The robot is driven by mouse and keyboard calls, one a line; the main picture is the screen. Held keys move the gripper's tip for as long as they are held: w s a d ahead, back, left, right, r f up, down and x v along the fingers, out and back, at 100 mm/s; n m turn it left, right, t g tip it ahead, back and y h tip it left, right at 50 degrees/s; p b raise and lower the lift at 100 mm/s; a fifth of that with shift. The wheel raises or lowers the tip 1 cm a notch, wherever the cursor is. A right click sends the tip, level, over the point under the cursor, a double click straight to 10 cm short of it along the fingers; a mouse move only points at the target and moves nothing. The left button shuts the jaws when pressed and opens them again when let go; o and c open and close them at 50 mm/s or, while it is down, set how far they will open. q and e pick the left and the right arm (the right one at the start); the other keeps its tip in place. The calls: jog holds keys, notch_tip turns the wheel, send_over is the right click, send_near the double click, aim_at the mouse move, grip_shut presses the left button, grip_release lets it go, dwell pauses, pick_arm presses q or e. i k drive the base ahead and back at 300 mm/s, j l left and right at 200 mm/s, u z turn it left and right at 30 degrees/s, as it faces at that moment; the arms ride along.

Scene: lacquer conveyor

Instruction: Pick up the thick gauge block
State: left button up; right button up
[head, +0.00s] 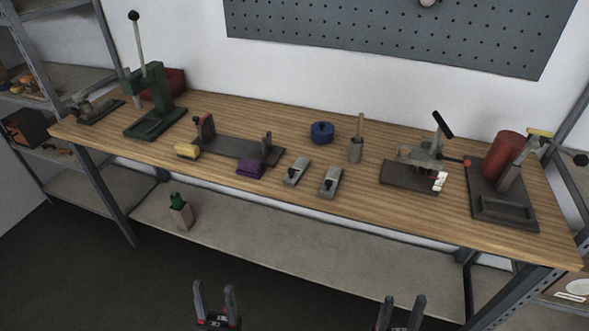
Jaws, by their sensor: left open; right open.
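Two small grey metal blocks with dark marks on top lie side by side near the front edge of the wooden bench, right of centre. They look like gauge blocks: a left one (297,171) and a right one (331,182). The right one looks slightly bigger, but I cannot tell surely which is the thick one. My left gripper (213,288) is open and empty at the bottom of the view. My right gripper (404,299) is open and empty at the bottom right. Both are well apart from the blocks, in front of the bench.
A purple block (250,169) and a grey fixture (230,147) lie left of the blocks, with a yellow block (187,151) further left. A blue round container (322,132) and a brush-like tool (356,149) stand behind. A clamp fixture (405,178) stands right. Bare wood surrounds the grey blocks.

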aim_at(328, 190)
jog(key=i+j+z, duration=0.35)
jog(key=j, duration=0.25)
jog(key=i+j+z, duration=0.15)
jog(key=j, duration=0.2)
jog(key=i, duration=0.05)
